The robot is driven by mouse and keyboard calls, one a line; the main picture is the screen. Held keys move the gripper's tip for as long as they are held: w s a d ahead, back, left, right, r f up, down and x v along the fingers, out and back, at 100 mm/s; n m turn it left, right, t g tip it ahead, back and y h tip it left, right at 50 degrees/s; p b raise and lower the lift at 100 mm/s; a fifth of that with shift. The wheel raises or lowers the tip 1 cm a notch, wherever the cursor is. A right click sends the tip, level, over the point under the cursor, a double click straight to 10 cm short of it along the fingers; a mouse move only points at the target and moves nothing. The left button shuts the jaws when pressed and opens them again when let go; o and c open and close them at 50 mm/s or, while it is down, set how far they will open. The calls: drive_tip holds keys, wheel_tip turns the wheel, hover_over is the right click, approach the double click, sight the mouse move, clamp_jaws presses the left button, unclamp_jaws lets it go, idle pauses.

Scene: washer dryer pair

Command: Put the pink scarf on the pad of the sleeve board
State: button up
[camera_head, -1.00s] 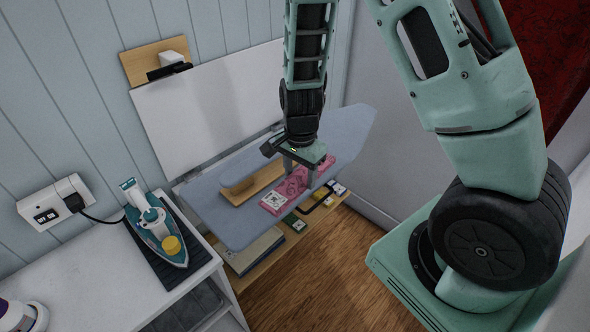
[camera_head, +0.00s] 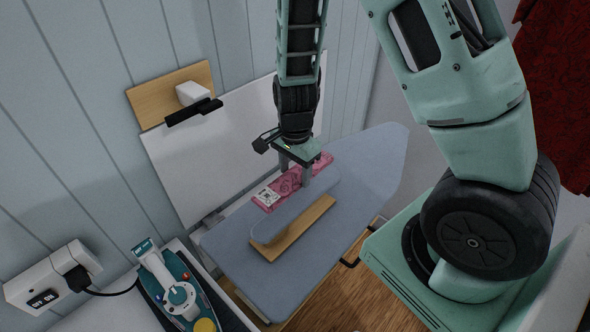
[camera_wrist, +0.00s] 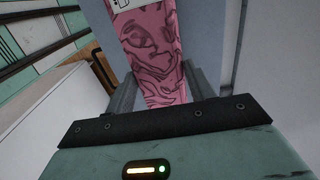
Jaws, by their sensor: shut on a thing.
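The pink scarf (camera_head: 287,184) is a folded strip with dark line patterns and a white label at one end. My gripper (camera_head: 296,172) points down and is shut on it. In the wrist view the scarf (camera_wrist: 152,50) runs between the two fingers (camera_wrist: 160,88). The sleeve board has a blue-grey pad (camera_head: 283,216) over a wooden base (camera_head: 305,232), and stands on the ironing board (camera_head: 365,175). In the head view the scarf shows just behind the pad. I cannot tell its height above the ironing board. Part of the scarf is hidden by my fingers.
A white panel (camera_head: 205,160) leans on the wall behind the ironing board. A teal iron (camera_head: 170,285) stands on the counter at lower left. The ironing board's right end is bare.

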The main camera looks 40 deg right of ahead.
sight(295, 203)
wheel_tip(295, 203, down, 8)
drive_tip(key=b, duration=0.5)
drive_tip(key=shift+r+b, duration=0.25)
drive_tip(key=shift+b, duration=0.1)
drive_tip(key=shift+f+b, duration=0.5)
drive_tip(key=shift+f, duration=0.3)
idle(1.2)
drive_tip(key=o, duration=1.1)
drive_tip(key=shift+r, duration=0.1)
wheel_tip(295, 203, up, 17)
drive_tip(key=shift+r+p, duration=0.15)
drive_tip(key=shift+p, duration=0.4)
drive_tip(key=s+a+f+n+b, duration=0.1)
drive_tip(key=s+a+n+b, duration=0.1)
drive_tip(key=s+a+n, duration=0.4)
drive_tip(key=s+a+f+n+b, duration=0.1)
drive_tip(key=s+a+n+b, duration=0.1)
drive_tip(key=s+a+n, duration=0.4)
drive_tip(key=s+a+f+n+b, duration=0.1)
drive_tip(key=s+a+n+b, duration=0.1)
drive_tip(key=s+a+n, duration=0.4)
drive_tip(key=shift+s+f+n+y, duration=0.15)
drive_tip(key=shift+s+n, duration=0.1)
drive_tip(key=shift+n, duration=1.15)
drive_tip(key=shift+s+f+n+y, duration=0.1)
drive_tip(key=shift+s+n+y, duration=0.1)
drive_tip(key=shift+n, duration=1.2)
